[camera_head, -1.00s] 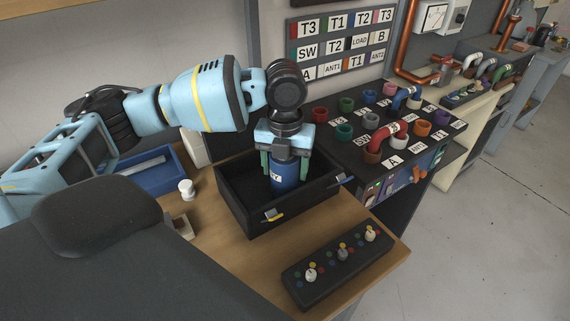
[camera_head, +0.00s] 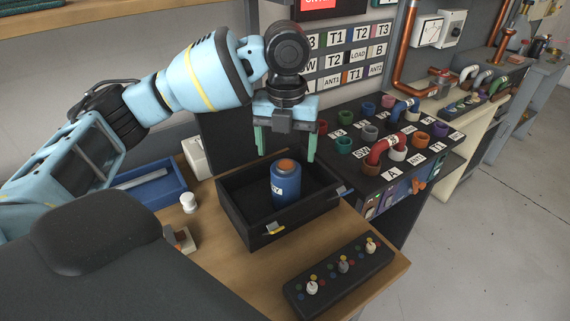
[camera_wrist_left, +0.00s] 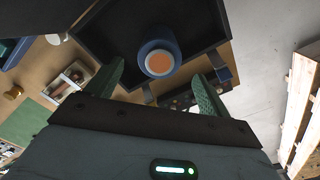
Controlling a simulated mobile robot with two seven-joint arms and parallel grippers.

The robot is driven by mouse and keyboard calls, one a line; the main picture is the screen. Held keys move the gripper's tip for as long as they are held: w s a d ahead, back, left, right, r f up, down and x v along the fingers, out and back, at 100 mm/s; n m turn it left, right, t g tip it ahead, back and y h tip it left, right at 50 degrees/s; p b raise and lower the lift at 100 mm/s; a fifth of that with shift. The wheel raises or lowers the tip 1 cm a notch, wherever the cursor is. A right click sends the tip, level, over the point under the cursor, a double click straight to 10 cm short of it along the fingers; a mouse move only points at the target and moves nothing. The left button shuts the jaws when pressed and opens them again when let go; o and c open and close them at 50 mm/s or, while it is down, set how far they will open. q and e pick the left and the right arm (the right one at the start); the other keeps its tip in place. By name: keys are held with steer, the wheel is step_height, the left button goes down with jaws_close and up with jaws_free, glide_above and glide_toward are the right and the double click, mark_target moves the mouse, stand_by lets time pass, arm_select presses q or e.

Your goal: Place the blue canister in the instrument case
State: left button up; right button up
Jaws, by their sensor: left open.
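The blue canister (camera_head: 285,185) has an orange top and a white label. It stands upright inside the open black instrument case (camera_head: 258,233) on the wooden table. My left gripper (camera_head: 286,158) is open and empty above the canister, its green fingers spread wide and clear of it. In the left wrist view the canister (camera_wrist_left: 158,60) shows from above, just beyond the open fingertips (camera_wrist_left: 161,72), inside the dark case (camera_wrist_left: 100,50). My right gripper is not in view.
A black control box (camera_head: 340,270) with small knobs lies at the table's front right. A blue tray (camera_head: 150,185) and a white jar (camera_head: 189,203) are left of the case. A rack panel with coloured sockets (camera_head: 385,145) stands close to the right.

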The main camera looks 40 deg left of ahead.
arm_select(q)
steer(key=shift+r, duration=1.6)
steer(key=shift+f, duration=0.1)
